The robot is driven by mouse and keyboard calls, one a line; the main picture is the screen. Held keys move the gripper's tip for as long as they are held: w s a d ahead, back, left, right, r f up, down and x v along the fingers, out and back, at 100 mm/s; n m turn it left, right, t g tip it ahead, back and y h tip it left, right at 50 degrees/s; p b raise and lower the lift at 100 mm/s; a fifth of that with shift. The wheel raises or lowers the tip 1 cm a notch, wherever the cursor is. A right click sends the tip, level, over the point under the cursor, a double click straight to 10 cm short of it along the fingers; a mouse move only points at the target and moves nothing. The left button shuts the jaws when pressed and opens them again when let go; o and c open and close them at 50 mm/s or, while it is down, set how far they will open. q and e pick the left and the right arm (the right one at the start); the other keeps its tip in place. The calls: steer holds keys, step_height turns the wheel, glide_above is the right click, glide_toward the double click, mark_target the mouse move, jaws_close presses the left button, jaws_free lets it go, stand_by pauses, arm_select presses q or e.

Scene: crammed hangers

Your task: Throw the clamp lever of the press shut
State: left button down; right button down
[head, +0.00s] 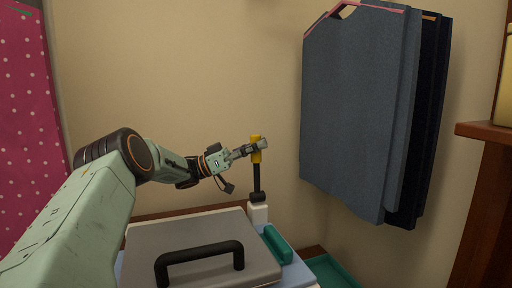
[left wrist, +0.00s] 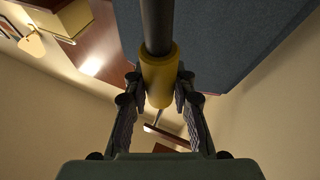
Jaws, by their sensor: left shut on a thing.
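The clamp lever stands upright at the back right of the press, with a black shaft (head: 257,180) and a yellow grip (head: 256,142) on top. My left gripper (head: 254,149) is shut on the yellow grip. In the left wrist view the two fingers (left wrist: 158,92) sit on either side of the yellow grip (left wrist: 158,75), with the dark shaft (left wrist: 156,25) running away from it. The press has a flat grey lid (head: 200,237) with a black handle (head: 200,257), lying level at the bottom of the head view. My right gripper is not in view.
Grey-blue garments (head: 355,100) hang to the right of the lever, with darker ones behind. A teal block (head: 277,243) lies beside the lid and a teal tray (head: 335,272) is at lower right. A wooden shelf (head: 485,131) is at far right; pink dotted cloth (head: 28,120) hangs at left.

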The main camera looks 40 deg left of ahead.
arm_select(q)
steer(key=shift+s+d+r+m+p, duration=0.2)
steer(key=shift+m+p, duration=0.1)
steer(key=shift+p, duration=0.3)
steer(key=s+d+f+m+g+y+p, duration=0.1)
steer(key=s+d+f+m+g+p, duration=0.1)
steer(key=p, duration=0.6)
steer(key=s+d+f+m+g+y+p, duration=0.1)
steer(key=s+d+f+m+g+p, duration=0.1)
steer(key=d+f+m+p, duration=0.2)
steer(key=s+d+f+m+g+y+p, duration=0.1)
steer(key=s+d+f+m+g+p, duration=0.1)
steer(key=d+m+p, duration=0.4)
steer(key=shift+s+d+f+m+y+p, duration=0.35)
steer(key=shift+m+p, duration=0.55)
steer(key=shift+p, duration=1.9)
steer(key=shift+d+f+m+y+p, duration=0.2)
steer(key=shift+f+m+p, duration=0.15)
steer(key=shift+f, duration=0.3)
steer(key=shift+d+f+m+y+p, duration=0.2)
steer(key=shift+f+m, duration=0.25)
steer(key=shift+f, duration=0.2)
steer(key=shift+s, duration=0.1)
steer(key=c, duration=1.1)
jaws_free()
steer(key=shift+a, duration=0.1)
